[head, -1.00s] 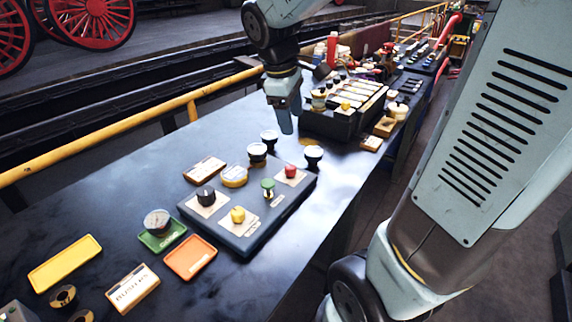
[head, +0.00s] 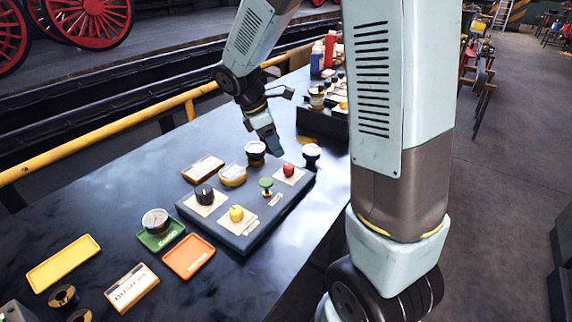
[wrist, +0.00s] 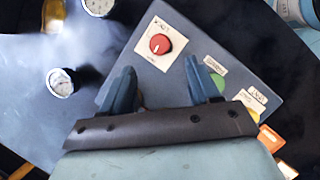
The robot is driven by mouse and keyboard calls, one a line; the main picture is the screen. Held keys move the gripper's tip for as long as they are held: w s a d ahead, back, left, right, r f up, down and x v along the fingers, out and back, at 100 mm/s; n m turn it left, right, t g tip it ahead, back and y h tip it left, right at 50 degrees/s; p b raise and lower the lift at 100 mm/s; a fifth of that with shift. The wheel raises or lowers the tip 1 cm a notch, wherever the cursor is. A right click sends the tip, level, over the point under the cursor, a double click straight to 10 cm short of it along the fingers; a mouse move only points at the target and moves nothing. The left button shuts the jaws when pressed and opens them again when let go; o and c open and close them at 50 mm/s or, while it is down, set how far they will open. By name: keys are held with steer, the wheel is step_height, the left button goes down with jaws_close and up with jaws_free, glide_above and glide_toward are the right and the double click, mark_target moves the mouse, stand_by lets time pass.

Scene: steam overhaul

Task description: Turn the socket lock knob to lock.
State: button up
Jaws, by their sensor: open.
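A low dark control panel (head: 240,232) lies on the bench. It carries a red knob (head: 289,170) at its far right corner, a black knob (head: 204,194), a yellow knob (head: 237,214) and a green button (head: 266,184). The red knob also shows in the wrist view (wrist: 160,44), on a cream plate whose lettering is too small to read surely. I cannot tell which knob is the socket lock. My gripper (head: 274,151) is open and empty above the panel's far edge. In the wrist view its fingers (wrist: 160,72) point towards the red knob, which appears beyond them and between them.
Round gauges (head: 311,152) (head: 255,150) stand beside the panel near my gripper. A yellow-sided round item (head: 232,176) and a small sign block (head: 203,168) sit left of it. Yellow (head: 63,263), green (head: 161,238) and orange (head: 188,257) trays lie nearer. Bare bench lies far left.

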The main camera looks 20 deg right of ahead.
mark_target(288, 166)
steer(key=x, duration=0.9)
steer(key=shift+c, duration=0.3)
steer(key=c, duration=0.9)
steer(key=shift+a, duration=0.3)
steer(key=shift+c, duration=0.4)
steer(key=shift+d, duration=0.2)
